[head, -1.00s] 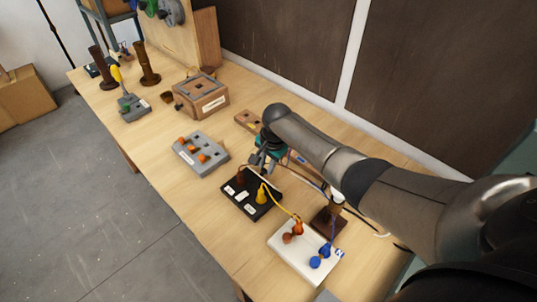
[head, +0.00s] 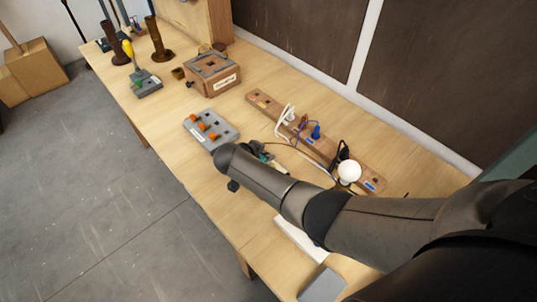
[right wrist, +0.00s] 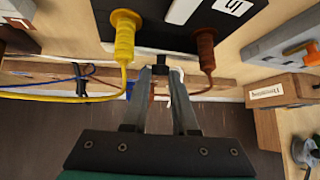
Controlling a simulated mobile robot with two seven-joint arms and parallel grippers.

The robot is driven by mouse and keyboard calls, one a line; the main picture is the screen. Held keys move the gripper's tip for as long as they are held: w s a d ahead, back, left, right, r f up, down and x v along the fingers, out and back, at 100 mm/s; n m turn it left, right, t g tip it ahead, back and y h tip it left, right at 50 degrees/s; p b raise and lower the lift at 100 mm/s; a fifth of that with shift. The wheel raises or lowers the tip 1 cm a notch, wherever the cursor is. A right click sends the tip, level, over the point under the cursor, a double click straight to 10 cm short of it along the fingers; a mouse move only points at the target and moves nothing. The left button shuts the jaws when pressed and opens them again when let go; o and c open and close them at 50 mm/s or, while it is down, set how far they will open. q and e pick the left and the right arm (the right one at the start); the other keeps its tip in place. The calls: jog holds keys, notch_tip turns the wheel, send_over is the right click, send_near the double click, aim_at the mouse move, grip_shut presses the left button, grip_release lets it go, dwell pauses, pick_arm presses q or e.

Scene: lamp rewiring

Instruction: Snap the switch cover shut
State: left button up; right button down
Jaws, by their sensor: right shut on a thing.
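A black block (right wrist: 222,22) with white labels shows at the top of the right wrist view. A yellow plug (right wrist: 125,35) with a yellow wire and a brown plug (right wrist: 205,45) with a brown wire stand at its edge. My right gripper (right wrist: 161,72) is between the two plugs, its narrow fingers shut on a small dark part at the block's edge. I cannot tell whether this part is the switch cover. In the head view my right arm hides the black block and the fingertips. My left gripper is not in view.
A wooden strip (head: 262,103) with sockets, plugs and a white bulb (head: 349,171) runs along the back. A grey block (head: 222,130) with orange knobs and a wooden box (head: 207,80) stand farther left. A white board (head: 290,232) is partly hidden under my arm.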

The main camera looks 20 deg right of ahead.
jog(key=shift+s+a+f+n+t+h+b, duration=0.15)
jog(key=shift+a+f+t+h+b, duration=0.4)
jog(key=shift+b, duration=0.9)
jog(key=shift+s+a+f+n+t+h+b, duration=0.15)
jog(key=shift+f+h+b, duration=0.15)
jog(key=shift+h+b, duration=0.85)
jog(key=shift+a+b, duration=0.1)
jog(key=shift+b, duration=0.9)
jog(key=shift+r, duration=0.1)
jog(key=c, duration=0.7)
grip_release()
